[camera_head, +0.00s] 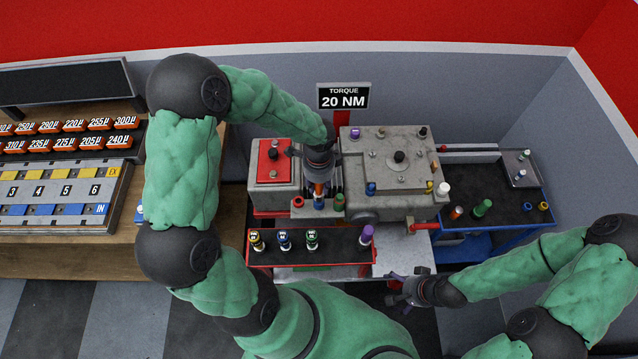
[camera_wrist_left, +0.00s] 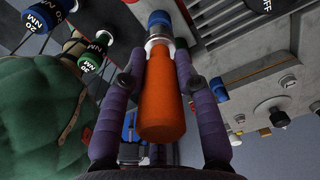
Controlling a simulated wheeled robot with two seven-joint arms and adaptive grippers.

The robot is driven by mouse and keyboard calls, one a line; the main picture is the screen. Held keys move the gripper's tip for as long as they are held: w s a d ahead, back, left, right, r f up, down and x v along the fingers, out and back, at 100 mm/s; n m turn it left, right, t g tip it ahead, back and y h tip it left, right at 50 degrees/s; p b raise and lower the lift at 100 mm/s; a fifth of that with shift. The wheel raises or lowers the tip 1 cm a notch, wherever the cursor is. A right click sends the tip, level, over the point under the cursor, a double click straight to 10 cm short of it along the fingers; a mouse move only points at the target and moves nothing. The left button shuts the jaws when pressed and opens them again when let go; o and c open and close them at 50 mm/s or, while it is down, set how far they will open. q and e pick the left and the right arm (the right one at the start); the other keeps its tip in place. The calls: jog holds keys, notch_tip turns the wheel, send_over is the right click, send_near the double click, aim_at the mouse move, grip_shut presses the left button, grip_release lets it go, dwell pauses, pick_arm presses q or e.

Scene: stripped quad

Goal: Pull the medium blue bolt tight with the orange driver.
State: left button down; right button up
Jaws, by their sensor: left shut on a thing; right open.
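My left gripper (camera_head: 319,180) is shut on the orange driver (camera_wrist_left: 163,100), a plain orange cylinder held between both fingers in the left wrist view. A metal collar and a blue piece (camera_wrist_left: 159,20) line up with the driver's far end. In the head view a blue piece (camera_head: 319,203) shows just below the driver's orange body (camera_head: 318,189), at the front of the machine. I cannot tell whether it is the bolt's head or part of the driver. Another blue bolt (camera_head: 371,188) stands on the grey housing. My right gripper (camera_head: 404,292) is open and empty, low in front of the machine.
A red-edged rack (camera_head: 290,255) with several coloured, labelled pieces stands in front. A green piece (camera_head: 339,201) and a red one (camera_head: 298,202) flank the driver closely. A dark tray (camera_head: 485,180) is at right. A "TORQUE 20 NM" sign (camera_head: 343,96) stands behind.

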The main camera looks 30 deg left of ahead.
pick_arm(q)
jog(key=shift+r+p, duration=1.25)
jog(key=shift+r, duration=0.45)
jog(key=shift+r+p, duration=1.65)
jog(key=shift+r, duration=0.35)
